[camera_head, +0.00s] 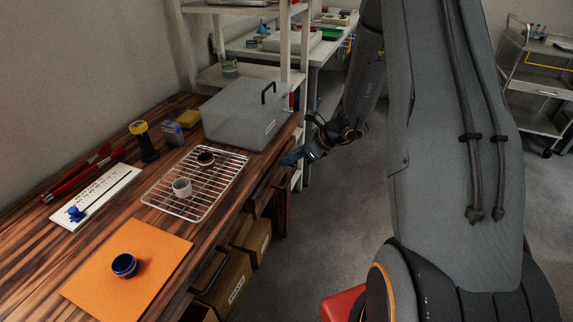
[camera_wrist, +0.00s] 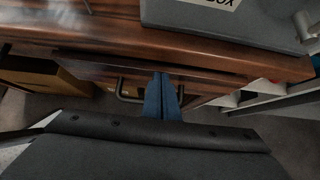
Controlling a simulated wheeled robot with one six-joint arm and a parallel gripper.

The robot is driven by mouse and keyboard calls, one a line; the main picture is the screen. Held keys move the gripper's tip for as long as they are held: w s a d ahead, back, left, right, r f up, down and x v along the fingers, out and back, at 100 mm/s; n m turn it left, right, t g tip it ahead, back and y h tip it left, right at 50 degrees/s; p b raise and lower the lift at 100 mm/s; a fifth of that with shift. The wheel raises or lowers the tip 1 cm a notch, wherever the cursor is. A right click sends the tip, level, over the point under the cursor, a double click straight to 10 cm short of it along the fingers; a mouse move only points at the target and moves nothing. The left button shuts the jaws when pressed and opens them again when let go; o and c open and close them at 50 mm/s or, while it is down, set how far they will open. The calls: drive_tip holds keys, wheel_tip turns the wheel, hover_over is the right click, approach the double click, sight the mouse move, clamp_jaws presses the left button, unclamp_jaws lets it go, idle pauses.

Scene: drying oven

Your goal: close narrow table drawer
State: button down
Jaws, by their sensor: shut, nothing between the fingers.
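The narrow table drawer (camera_head: 263,190) is set under the front edge of the dark wooden table, near its far end. Its front seems to stand out a little from the table edge. In the wrist view the wooden drawer front (camera_wrist: 200,86) shows with a dark bar handle (camera_wrist: 121,95). My gripper (camera_head: 288,159) has blue fingers, shut together and empty, at the table's front edge near the drawer.
An orange mat (camera_head: 90,270) lies nearer. Cardboard boxes (camera_head: 232,282) sit below the tabletop. The floor (camera_head: 325,220) to the right is free.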

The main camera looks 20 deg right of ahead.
sight(292, 176)
drive_tip(key=shift+w+a, duration=0.1)
drive_tip(key=shift+a, duration=0.05)
idle(0.3)
